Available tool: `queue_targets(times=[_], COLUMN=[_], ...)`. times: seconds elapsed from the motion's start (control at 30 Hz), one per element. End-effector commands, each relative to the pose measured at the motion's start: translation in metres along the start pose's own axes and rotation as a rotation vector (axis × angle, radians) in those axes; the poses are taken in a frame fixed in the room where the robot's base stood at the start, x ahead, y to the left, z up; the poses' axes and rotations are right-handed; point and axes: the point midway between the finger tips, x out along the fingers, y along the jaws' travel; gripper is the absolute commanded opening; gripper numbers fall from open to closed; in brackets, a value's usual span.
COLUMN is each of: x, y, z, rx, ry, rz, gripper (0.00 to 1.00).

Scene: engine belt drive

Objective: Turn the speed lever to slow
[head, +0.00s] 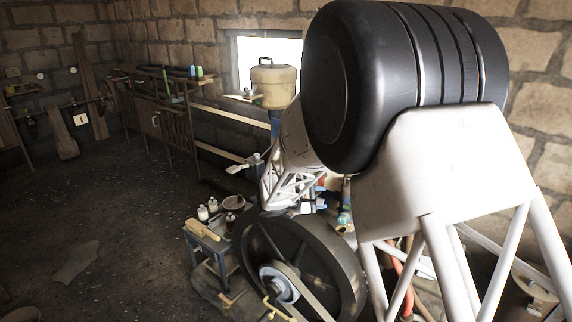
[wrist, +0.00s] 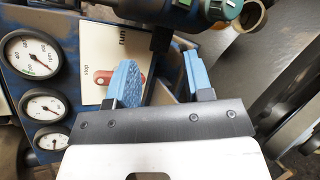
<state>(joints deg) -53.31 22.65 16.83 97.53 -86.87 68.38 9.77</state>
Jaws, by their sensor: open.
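The speed lever cannot be picked out for sure in either view, and no "slow" mark is readable. In the wrist view, a pale plate (wrist: 104,40) marked "stop" and "run" lies beyond my gripper (wrist: 163,72). A small reddish-orange part (wrist: 102,78) sits on that plate near the word "stop", left of the left finger. My gripper is open, with its two blue-padded fingers apart and nothing seen between them. The left finger overlaps the plate in the picture and hides part of it. In the head view, my arm hides the gripper and the panel.
Several round gauges (wrist: 33,57) line the blue panel on the left of the wrist view. A dark fitting with a green cap (wrist: 228,8) is close beyond the fingers. In the head view, a large flywheel (head: 335,262) and a small stool (head: 207,250) stand below my arm.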

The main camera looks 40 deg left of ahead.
Motion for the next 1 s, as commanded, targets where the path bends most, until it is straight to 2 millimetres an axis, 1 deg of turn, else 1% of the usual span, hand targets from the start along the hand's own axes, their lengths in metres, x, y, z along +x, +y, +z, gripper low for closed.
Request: queue_targets(times=[0.03, 0.2, 0.27, 0.3, 0.4, 0.5, 0.6, 0.7, 1.0], x=[-0.004, -0.021, -0.028, -0.033, -0.043, -0.053, -0.061, -0.065, -0.066], y=[0.007, 0.042, 0.055, 0.064, 0.084, 0.098, 0.108, 0.114, 0.115], z=[-0.019, -0.076, -0.095, -0.107, -0.134, -0.156, -0.17, -0.177, -0.179], rx=[-0.021, -0.096, -0.122, -0.138, -0.177, -0.206, -0.227, -0.237, -0.241], ry=[0.014, 0.06, 0.074, 0.083, 0.099, 0.11, 0.117, 0.12, 0.121], rz=[0.038, 0.185, 0.239, 0.275, 0.357, 0.422, 0.467, 0.492, 0.499], gripper=[0.47, 0.47, 0.47, 0.47, 0.47, 0.47, 0.47, 0.47, 0.47])
